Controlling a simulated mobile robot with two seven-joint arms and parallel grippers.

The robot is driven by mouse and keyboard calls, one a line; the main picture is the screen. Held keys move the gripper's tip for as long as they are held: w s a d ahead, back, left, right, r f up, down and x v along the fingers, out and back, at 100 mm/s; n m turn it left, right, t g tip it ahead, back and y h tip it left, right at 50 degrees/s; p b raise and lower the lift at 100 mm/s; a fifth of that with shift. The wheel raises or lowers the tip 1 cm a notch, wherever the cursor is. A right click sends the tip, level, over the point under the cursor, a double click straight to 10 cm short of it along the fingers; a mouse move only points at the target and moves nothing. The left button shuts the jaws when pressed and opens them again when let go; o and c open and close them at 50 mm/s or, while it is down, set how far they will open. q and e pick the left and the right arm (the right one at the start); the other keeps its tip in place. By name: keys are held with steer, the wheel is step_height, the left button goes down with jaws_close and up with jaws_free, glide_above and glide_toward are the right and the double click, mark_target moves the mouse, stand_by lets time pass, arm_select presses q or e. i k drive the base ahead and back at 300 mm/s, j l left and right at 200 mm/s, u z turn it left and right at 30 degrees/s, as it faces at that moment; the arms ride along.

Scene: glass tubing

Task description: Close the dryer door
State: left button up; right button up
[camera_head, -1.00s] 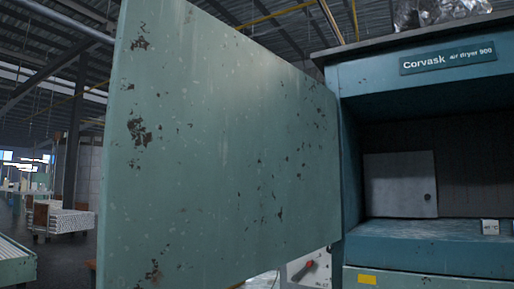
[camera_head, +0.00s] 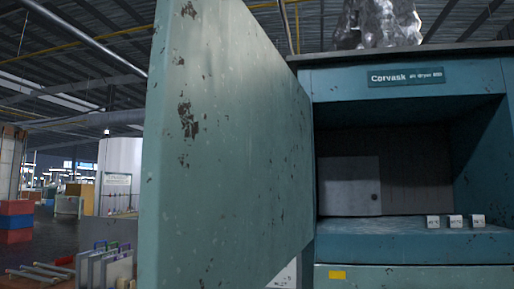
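The dryer (camera_head: 408,249) is a teal cabinet at the right with a "Corvask air dryer" sign (camera_head: 405,77) above its opening. Its door (camera_head: 230,150) is a large, chipped green-teal panel. The door stands wide open, joined at the opening's left side and reaching toward me, with its thick near edge at the left. The dark chamber (camera_head: 420,165) is exposed, with a grey panel (camera_head: 348,186) on its back wall. Neither of my grippers shows in the head view.
Several small white blocks (camera_head: 455,221) sit on the chamber's front ledge. Crumpled silver ducting (camera_head: 378,22) is on top of the dryer. At the left are a rack (camera_head: 105,265), tubes on the floor (camera_head: 42,271) and red-blue crates (camera_head: 16,221). Open floor lies between them.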

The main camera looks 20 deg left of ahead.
mark_target(226, 197)
steer(key=i+j, duration=0.1)
steer(key=j, duration=0.4)
steer(key=i+j+z, duration=0.1)
steer(key=j, duration=0.95)
steer(key=k+z, duration=0.15)
steer(key=k+j, duration=0.05)
